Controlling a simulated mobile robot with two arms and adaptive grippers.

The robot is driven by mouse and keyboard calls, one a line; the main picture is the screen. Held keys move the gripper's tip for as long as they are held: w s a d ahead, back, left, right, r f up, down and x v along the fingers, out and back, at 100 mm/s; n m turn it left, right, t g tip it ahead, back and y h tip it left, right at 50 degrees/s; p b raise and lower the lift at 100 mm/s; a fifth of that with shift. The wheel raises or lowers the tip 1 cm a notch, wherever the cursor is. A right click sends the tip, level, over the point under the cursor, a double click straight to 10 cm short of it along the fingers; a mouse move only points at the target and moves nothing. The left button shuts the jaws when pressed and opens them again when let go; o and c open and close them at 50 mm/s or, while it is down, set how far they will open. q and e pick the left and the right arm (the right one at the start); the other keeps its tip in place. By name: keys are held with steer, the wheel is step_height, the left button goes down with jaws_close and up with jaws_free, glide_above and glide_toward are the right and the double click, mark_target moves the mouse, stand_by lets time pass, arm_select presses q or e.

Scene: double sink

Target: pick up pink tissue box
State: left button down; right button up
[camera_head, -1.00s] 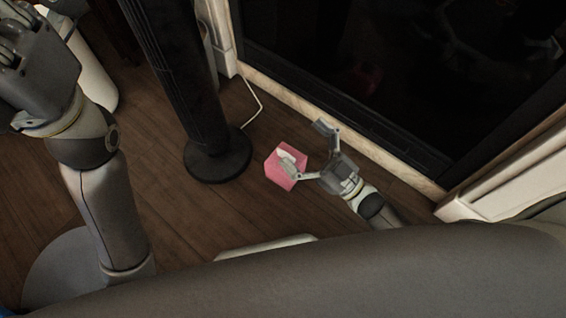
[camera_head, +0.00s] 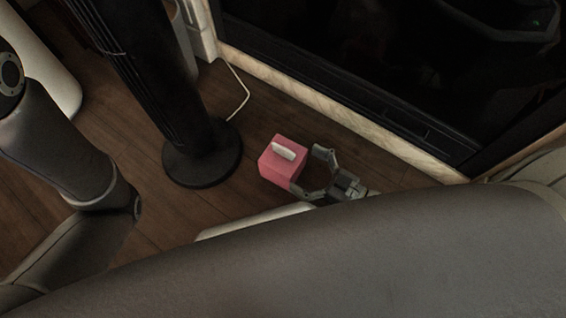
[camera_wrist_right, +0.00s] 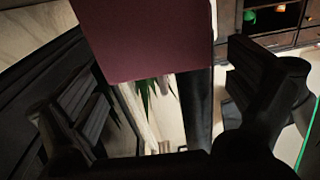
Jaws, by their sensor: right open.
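The pink tissue box (camera_head: 278,168) sits on the wooden floor, with white tissue (camera_head: 284,151) showing at its top. My right gripper (camera_head: 309,171) is open just to the right of the box, its two fingers spread toward it. Its lower finger is very close to the box's right side; I cannot tell if they touch. In the right wrist view the box (camera_wrist_right: 145,40) fills the top middle, at the far end of the gap between the open fingers (camera_wrist_right: 165,90). Nothing is held. My left arm is at the left of the head view, its gripper out of frame.
A black tower fan with a round base (camera_head: 202,152) stands left of the box. A white cable (camera_head: 245,90) runs behind it. A dark glass panel in a light frame (camera_head: 340,97) borders the floor at the upper right.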

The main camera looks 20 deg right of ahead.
mark_target(287, 158)
steer(key=shift+w+a+f+b, duration=0.1)
steer(key=shift+w+a+b, duration=0.25)
steer(key=shift+w+b, duration=0.15)
steer(key=b+x, duration=0.3)
steer(key=x, duration=0.1)
steer(key=shift+r, duration=0.2)
steer(key=shift+w, duration=0.1)
steer(key=c, duration=0.8)
steer(key=shift+r, duration=0.2)
steer(key=shift+c, duration=0.3)
